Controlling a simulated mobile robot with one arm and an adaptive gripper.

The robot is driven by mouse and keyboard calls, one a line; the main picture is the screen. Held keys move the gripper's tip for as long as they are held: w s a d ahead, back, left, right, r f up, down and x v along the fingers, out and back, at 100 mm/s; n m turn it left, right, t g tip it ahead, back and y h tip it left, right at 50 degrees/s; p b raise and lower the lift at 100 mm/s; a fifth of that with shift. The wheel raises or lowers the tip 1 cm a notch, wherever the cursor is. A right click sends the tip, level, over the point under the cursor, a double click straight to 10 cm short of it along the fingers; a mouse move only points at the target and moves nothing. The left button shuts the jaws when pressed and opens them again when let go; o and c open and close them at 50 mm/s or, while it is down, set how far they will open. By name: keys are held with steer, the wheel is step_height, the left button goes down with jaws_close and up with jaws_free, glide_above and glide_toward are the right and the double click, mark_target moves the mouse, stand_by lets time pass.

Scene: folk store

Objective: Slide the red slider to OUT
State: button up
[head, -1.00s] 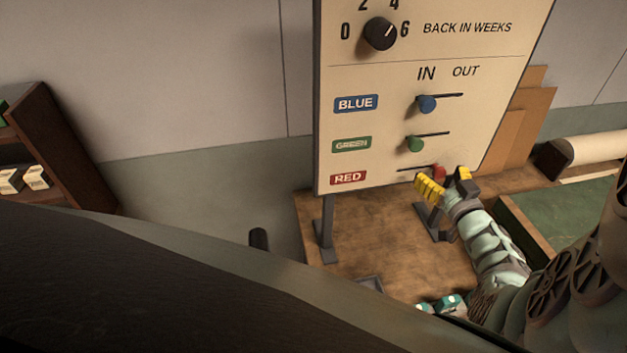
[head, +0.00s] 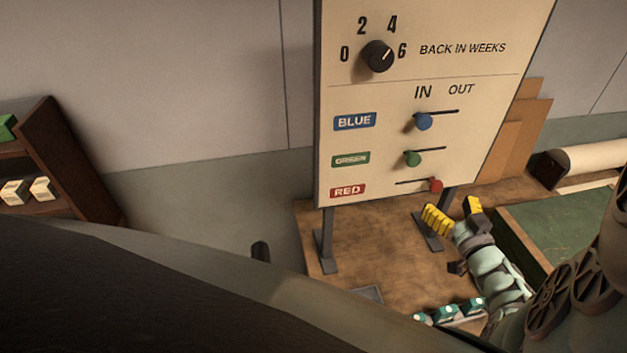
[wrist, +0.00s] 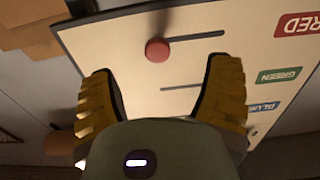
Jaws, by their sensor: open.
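The red slider (head: 436,185) is a small round knob at the right end of its slot, in the bottom row of the upright cream board (head: 390,130). That row bears the red label (head: 347,191). The slider stands under the OUT side of the heading. In the wrist view the red slider (wrist: 157,50) is at the end of its slot farthest from the label. My gripper (head: 455,210), with yellow fingers, is open and empty, below and in front of the slider, apart from it. In the wrist view the open fingers (wrist: 163,88) frame the space before the knob.
The blue slider (head: 423,122) and green slider (head: 413,158) are near the left ends of their slots, under IN. A dial (head: 378,56) is above. The board stands on a wooden table (head: 370,240), with a green-bottomed tray (head: 545,225) at right.

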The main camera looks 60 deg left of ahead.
steer(key=shift+p+v, duration=0.5)
steer(key=shift+v, duration=1.4)
